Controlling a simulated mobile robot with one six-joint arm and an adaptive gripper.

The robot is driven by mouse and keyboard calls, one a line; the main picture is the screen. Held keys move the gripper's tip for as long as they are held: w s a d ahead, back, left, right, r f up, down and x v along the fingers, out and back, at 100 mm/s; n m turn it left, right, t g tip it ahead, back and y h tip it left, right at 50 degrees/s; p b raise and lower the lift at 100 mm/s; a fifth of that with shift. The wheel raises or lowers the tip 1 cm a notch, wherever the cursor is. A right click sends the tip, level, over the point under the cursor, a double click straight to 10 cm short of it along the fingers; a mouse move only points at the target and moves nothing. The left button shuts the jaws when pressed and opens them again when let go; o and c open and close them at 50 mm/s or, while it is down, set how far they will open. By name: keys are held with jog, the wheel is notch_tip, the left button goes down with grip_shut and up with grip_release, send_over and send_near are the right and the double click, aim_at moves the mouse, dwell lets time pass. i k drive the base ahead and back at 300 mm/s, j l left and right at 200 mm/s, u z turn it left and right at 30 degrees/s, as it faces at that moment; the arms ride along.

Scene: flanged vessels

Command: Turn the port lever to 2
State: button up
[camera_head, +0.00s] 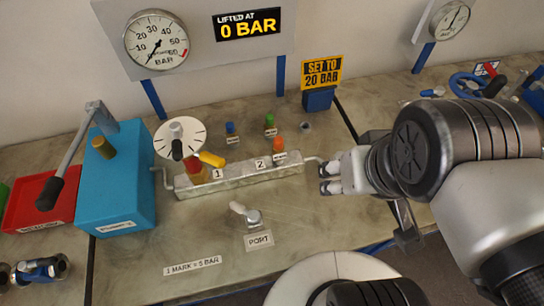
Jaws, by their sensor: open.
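The port lever (245,213) is a small pale handle on a grey pivot, above the PORT label (259,241) on the bench. Its handle points up and to the left, more toward the label 1 (217,174) than the label 2 (260,163). Both labels are on the metal manifold block (240,178) behind the lever. My gripper (323,178) is open and empty, at the right end of the block, to the right of and apart from the lever. Its fingers point left.
A blue pump (117,190) with a long lever is at left. A dial disc (180,139) stands behind. The bench is clear around the lever.

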aim_at(253, 216)
jog(key=k+j+z, duration=0.15)
jog(key=j+z, duration=0.2)
jog(key=k+j+z, duration=0.15)
jog(key=z, duration=0.15)
jog(key=j, duration=0.1)
